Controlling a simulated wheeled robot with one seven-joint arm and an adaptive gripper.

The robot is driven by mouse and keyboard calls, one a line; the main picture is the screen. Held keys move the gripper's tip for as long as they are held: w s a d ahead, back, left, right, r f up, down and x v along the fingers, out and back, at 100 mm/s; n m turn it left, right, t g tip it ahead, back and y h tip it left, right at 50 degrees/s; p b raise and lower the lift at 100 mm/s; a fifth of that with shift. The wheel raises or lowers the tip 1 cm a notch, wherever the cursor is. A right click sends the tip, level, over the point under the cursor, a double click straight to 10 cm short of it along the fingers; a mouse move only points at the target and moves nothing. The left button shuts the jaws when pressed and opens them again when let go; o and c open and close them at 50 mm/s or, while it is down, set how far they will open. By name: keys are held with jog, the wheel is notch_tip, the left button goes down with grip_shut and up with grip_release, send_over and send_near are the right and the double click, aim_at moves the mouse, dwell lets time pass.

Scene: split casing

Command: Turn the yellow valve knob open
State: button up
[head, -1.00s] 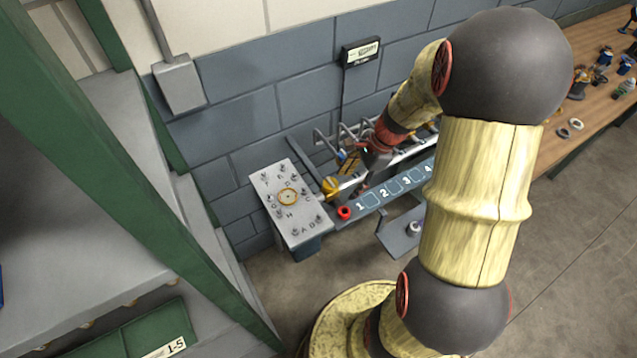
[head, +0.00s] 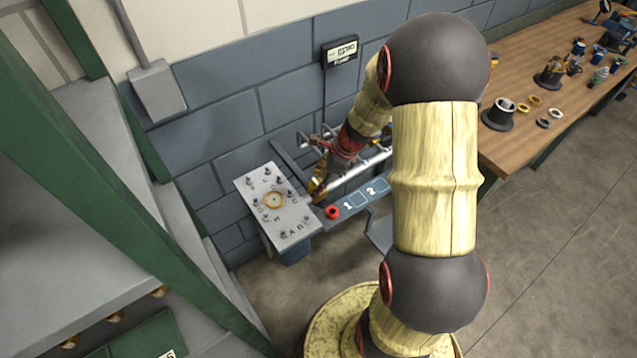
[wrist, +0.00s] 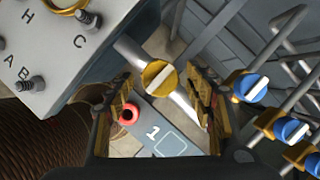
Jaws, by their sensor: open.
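The yellow valve knob (wrist: 158,76) is round with a white bar across its face, and sits on a pale pipe. The bar runs slanted, from lower left to upper right in the wrist view. My gripper (wrist: 162,88) is open, with one finger on each side of the knob in that view. I see no clear contact, and cannot tell how deep the knob lies between the fingers. In the head view my gripper (head: 320,183) is down at the knob's place by the pipe, and mostly hides the knob.
Several blue knobs (wrist: 250,88) with white bars stand on pipes to the right. A grey lettered plate with studs (head: 262,222) stands close on the left. A numbered strip (head: 362,197) with a red ring (head: 332,212) lies below. A wooden workbench (head: 510,160) is at the right.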

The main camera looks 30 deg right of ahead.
jog(key=shift+w+a+f, duration=0.1)
jog(key=shift+f, duration=0.15)
jog(key=shift+c, duration=0.4)
jog(key=c, duration=1)
